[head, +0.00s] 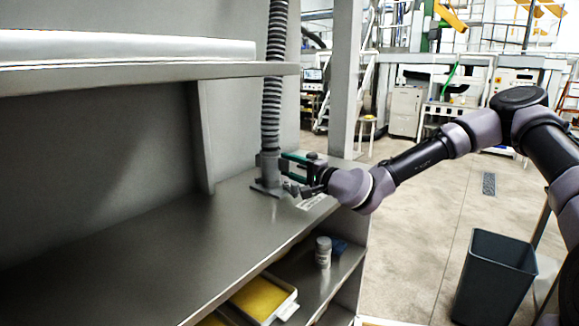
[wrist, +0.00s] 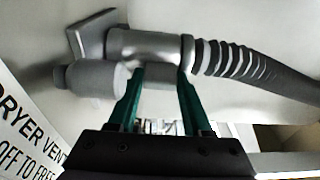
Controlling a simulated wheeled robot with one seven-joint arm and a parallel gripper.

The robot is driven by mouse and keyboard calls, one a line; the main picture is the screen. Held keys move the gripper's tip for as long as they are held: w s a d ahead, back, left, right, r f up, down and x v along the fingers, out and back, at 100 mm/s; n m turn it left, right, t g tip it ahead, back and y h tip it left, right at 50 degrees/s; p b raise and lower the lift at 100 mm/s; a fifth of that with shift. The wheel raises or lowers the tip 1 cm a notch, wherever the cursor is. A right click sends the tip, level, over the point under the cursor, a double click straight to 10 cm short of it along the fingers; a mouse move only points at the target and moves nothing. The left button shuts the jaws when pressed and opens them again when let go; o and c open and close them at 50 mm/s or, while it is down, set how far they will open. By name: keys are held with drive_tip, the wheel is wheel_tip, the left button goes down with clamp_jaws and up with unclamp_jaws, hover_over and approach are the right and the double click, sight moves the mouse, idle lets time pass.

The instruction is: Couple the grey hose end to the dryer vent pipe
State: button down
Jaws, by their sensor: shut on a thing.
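The grey ribbed hose (head: 271,105) hangs from above the frame to the bench top beside the wall. In the wrist view the hose (wrist: 235,62) runs in from the right to a smooth grey cuff (wrist: 150,44). A flat grey plate (wrist: 87,36) stands at the cuff's left end; in the head view this base plate (head: 267,189) lies at the bench top. The vent pipe itself cannot be told apart from the cuff. My gripper (head: 285,168) is shut on a short grey grip piece (wrist: 160,76) beside the cuff. A grey cylinder (wrist: 94,78) is left of the fingers.
A white label (wrist: 28,135) with "DRYER VENT" lettering lies close to my gripper. A shelf (head: 140,75) overhangs the bench (head: 170,235) on the left. Below are a yellow tray (head: 263,297) and a small jar (head: 323,252). A grey bin (head: 495,278) stands on the floor.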

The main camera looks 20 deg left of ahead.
drive_tip(key=shift+c, duration=1.3)
unclamp_jaws()
drive_tip(key=shift+d, duration=0.1)
drive_tip(key=v, duration=1)
drive_tip(key=shift+s+d, duration=0.25)
